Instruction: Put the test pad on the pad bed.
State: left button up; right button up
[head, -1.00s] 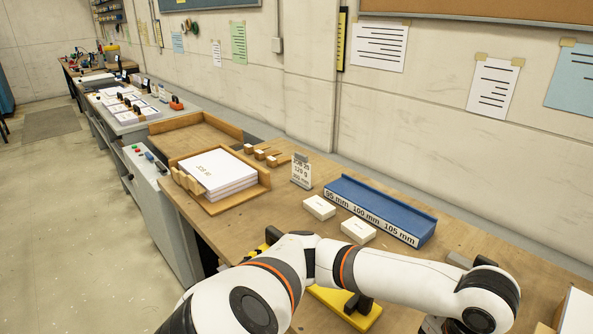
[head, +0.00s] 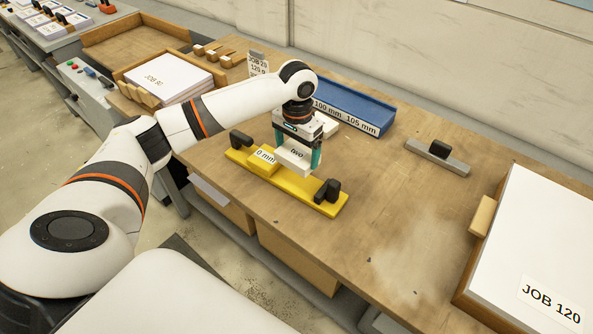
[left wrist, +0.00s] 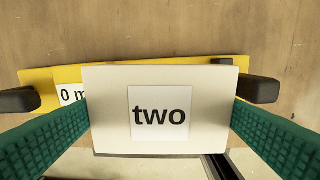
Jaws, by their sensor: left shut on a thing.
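My left gripper (head: 299,157) is shut on a white block labelled "two" (head: 294,155), with one green finger on each side of it. The block fills the middle of the left wrist view (left wrist: 160,140), its label facing the camera. It is above a yellow fixture (head: 290,188) with a black knob at each end and a raised yellow block marked "0 mm" (head: 264,157). I cannot tell whether the white block touches the fixture. The block hides part of the fixture in both views. My right gripper does not show.
A blue rack (head: 352,107) with size labels stands behind the gripper, with a white block (head: 326,121) before it. A grey bar with a black knob (head: 437,157) lies to the right. A tray of JOB 120 sheets (head: 535,240) is at far right. The wooden table (head: 400,220) between is clear.

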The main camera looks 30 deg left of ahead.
aim_at(297, 153)
pick_arm(q)
notch_tip(297, 153, down, 7)
jog(key=shift+r+p, duration=0.1)
jog(key=shift+p, duration=0.55)
jog(key=shift+f, duration=0.25)
jog(key=shift+f, duration=0.1)
jog(key=o, duration=0.8)
jog(key=shift+c, duration=0.2)
notch_tip(297, 153, up, 12)
jog(key=b, duration=0.2)
jog(key=shift+b, duration=0.35)
